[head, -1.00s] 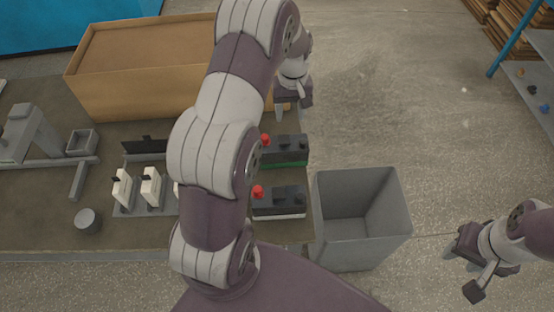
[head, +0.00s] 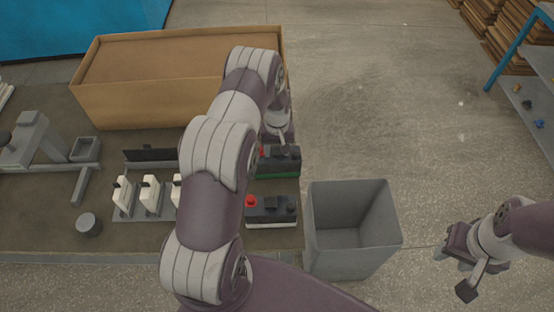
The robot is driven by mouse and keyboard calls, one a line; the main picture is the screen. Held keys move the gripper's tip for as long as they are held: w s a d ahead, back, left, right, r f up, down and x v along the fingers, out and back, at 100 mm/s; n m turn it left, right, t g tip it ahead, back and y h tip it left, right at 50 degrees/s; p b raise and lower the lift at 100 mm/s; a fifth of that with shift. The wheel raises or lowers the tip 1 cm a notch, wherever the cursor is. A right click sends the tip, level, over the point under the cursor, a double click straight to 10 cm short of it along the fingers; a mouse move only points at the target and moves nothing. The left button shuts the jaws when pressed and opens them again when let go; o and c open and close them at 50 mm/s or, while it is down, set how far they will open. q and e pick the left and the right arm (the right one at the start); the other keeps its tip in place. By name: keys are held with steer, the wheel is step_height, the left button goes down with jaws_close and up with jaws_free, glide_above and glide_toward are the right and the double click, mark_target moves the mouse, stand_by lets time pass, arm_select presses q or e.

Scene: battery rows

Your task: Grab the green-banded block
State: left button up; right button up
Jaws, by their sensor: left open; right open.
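The green-banded block (head: 280,163) is a black battery block with a green strip low on its side and a red cap. It sits near the right edge of the brown table (head: 52,228). My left arm hides its left end. My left gripper (head: 279,140) is open, over or just behind the block's far edge. Its fingers are small and partly hidden, so I cannot tell whether they touch the block. My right gripper (head: 453,272) is open and empty over the floor at the lower right.
A similar black block (head: 272,210) with a pale band and red cap sits nearer. A grey bin (head: 353,262) stands right of the table. A large cardboard box (head: 140,108) is at the back. White upright pieces (head: 150,195) stand left of my arm.

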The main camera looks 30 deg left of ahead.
arm_select(q)
steer(key=shift+d, duration=0.15)
jaws_close()
steer(key=shift+r, duration=0.1)
stand_by(1.1)
